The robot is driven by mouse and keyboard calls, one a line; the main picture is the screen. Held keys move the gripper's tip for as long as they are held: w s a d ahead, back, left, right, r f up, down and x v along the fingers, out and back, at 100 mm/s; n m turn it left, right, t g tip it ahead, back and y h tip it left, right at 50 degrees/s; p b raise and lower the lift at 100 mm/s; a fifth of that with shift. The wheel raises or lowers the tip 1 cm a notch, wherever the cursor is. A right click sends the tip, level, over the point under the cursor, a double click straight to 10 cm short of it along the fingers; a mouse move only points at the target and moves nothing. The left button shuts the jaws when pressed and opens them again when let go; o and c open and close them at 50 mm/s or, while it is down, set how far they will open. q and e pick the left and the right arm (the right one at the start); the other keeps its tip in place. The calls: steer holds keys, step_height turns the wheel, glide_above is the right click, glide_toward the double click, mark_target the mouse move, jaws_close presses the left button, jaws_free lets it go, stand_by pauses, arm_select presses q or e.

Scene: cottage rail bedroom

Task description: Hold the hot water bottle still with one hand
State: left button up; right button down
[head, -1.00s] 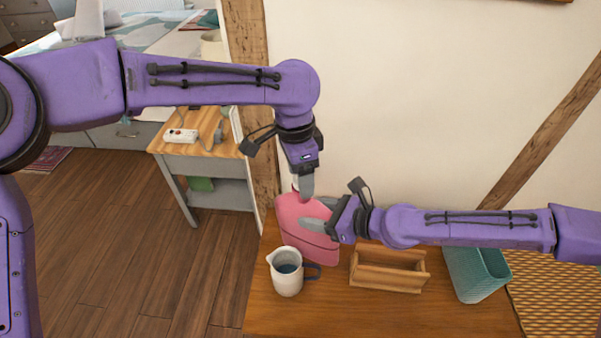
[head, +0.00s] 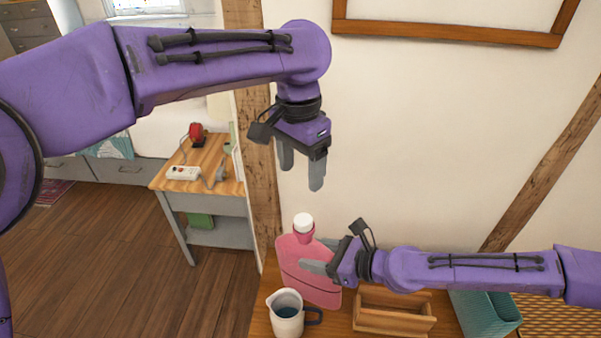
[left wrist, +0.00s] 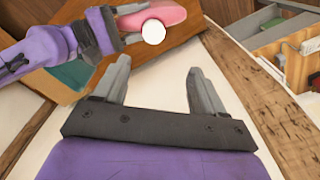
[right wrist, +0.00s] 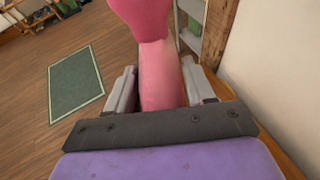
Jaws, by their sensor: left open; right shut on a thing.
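The pink hot water bottle (head: 312,283) stands upright, leaning a little, on the wooden table by the wall, with a white cap (head: 303,222) on its neck. My right gripper (head: 318,262) is shut on the bottle's upper body from the right. In the right wrist view the pink body (right wrist: 160,80) lies between its fingers. My left gripper (head: 301,176) is open and empty, well above the cap. The left wrist view shows its spread fingers (left wrist: 155,85), with the white cap (left wrist: 154,31) and pink bottle (left wrist: 150,17) beyond them.
A white jug (head: 286,316) with a dark handle stands just in front of the bottle. A wooden holder (head: 392,325) and a teal basket (head: 487,315) stand to the right. A side table (head: 208,185) with a power strip (head: 183,173) is at the left.

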mark_target(303, 217)
arm_select(q)
steer(key=shift+s+a+r+n+g, duration=0.1)
steer(key=shift+s+r+n+g, duration=0.1)
steer(key=shift+n, duration=0.4)
steer(key=shift+s+r+n+g, duration=0.1)
steer(key=shift+r+n, duration=0.05)
steer(key=shift+n, duration=0.45)
steer(key=f, duration=1.2)
steer(key=shift+s+d, duration=0.15)
steer(key=shift+d, duration=0.15)
steer(key=c, duration=1.3)
